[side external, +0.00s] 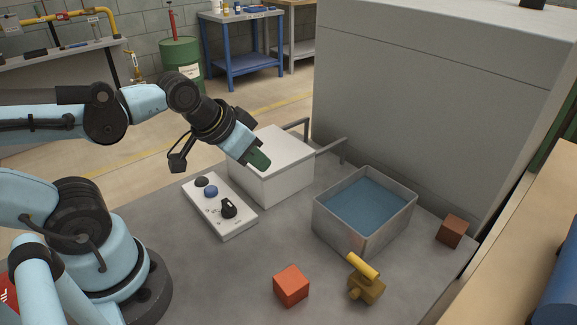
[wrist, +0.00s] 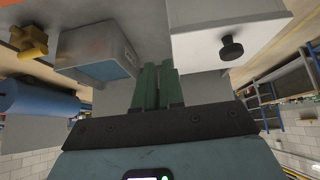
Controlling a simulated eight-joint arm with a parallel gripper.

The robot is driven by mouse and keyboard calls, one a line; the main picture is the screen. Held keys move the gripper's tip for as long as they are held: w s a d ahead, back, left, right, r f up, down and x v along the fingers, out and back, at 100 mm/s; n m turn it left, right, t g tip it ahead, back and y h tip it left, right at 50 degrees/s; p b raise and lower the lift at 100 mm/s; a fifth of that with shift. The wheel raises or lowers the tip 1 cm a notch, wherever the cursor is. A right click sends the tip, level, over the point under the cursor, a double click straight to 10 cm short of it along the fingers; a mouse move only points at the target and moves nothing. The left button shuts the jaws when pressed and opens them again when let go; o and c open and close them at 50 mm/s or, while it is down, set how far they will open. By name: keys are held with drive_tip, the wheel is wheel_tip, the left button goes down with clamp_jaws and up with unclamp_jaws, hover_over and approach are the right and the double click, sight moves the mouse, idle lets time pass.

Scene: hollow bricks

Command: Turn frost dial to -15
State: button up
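A white control panel (side external: 220,207) lies on the grey table in front of my arm. It carries a black dial knob (side external: 229,208), a blue button (side external: 211,191) and a dark round button (side external: 202,181). Markings by the dial are too small to read, so its setting cannot be told. My gripper (side external: 259,161) has green fingers and hangs above the near side of the white box, beyond the panel and apart from the dial. In the wrist view the fingers (wrist: 158,84) are close together with nothing between them. The panel does not show clearly there.
A white box (side external: 272,165) stands behind the panel; a round black knob (wrist: 231,48) shows on it in the wrist view. A grey bin with a blue inside (side external: 330,226), an orange block (side external: 291,285), a brown block (side external: 451,230) and a yellow handled piece (side external: 365,281) stand rightward.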

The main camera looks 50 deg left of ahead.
sight(227, 202)
drive_tip(key=o, duration=0.5)
drive_tip(key=shift+s+a+n+g, duration=0.15)
drive_tip(key=shift+a+n+g, duration=0.15)
drive_tip(key=shift+n, duration=0.6)
drive_tip(key=shift+o, duration=0.4)
drive_tip(key=s+a+n+g, duration=0.1)
drive_tip(key=n, duration=0.3)
drive_tip(key=s+a+n+g, duration=0.1)
drive_tip(key=n+g, duration=0.1)
drive_tip(key=n, duration=0.1)
drive_tip(key=s+a+r+n+g, duration=0.1)
drive_tip(key=n, duration=0.3)
drive_tip(key=shift+n+g, duration=0.3)
drive_tip(key=shift+s+a+f+n+g, duration=0.25)
drive_tip(key=shift+f+n, duration=0.5)
drive_tip(key=shift+f, duration=1.1)
drive_tip(key=shift+s+a+f+n+g, duration=0.1)
drive_tip(key=shift+s+f+n+g, duration=0.5)
drive_tip(key=shift+f, duration=1.25)
drive_tip(key=shift+w+a+f+n+g, duration=0.1)
drive_tip(key=shift+f+n, duration=0.85)
drive_tip(key=shift+f, duration=0.9)
clamp_jaws()
